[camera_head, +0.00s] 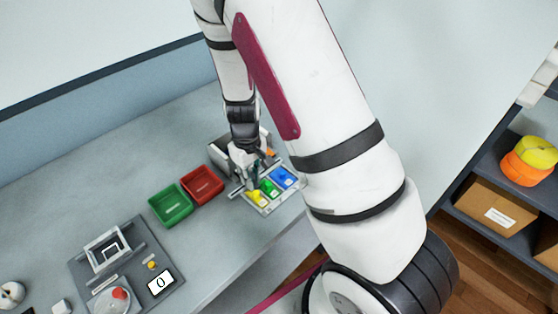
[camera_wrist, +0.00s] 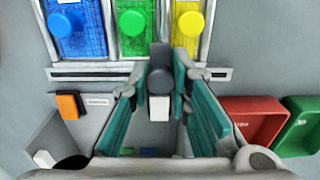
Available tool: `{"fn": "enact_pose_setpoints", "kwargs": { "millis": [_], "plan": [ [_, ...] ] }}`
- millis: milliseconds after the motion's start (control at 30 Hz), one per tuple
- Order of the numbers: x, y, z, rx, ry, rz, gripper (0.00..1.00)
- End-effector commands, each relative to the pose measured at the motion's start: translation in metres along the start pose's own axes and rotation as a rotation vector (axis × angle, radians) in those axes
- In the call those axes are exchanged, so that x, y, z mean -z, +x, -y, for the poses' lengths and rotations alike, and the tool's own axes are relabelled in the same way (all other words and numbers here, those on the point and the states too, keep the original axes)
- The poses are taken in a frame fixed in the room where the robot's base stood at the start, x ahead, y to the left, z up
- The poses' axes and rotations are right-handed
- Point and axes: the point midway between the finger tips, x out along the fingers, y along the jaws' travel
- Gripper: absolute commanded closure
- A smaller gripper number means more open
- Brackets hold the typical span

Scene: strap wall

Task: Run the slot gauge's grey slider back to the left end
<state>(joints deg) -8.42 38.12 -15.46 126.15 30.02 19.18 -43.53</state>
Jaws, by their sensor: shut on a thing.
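The jaws are shut on this slider. The slot gauge's narrow dark slot (camera_wrist: 90,75) runs crosswise below the lanes, and the slider stands near its middle. In the head view the arm and gripper hide the slider.
The blue lane (camera_wrist: 80,40), green lane (camera_wrist: 132,40) and yellow lane (camera_wrist: 187,45) carry round knobs. A red bin (camera_head: 202,186) and a green bin (camera_head: 170,205) stand beside the panel. An orange block (camera_wrist: 68,106) is close to the gripper. A fixture board (camera_head: 125,265) lies farther left.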

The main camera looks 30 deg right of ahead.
Motion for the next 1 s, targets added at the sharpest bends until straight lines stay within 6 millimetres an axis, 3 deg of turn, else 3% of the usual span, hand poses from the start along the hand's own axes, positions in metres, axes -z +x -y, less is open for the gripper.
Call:
{"fn": "enact_pose_setpoints", "kwargs": {
  "millis": [1000],
  "plan": [
    [0.001, -0.001, 0.047, 0.0, -0.002, -0.002, 0.9]
  ]
}}
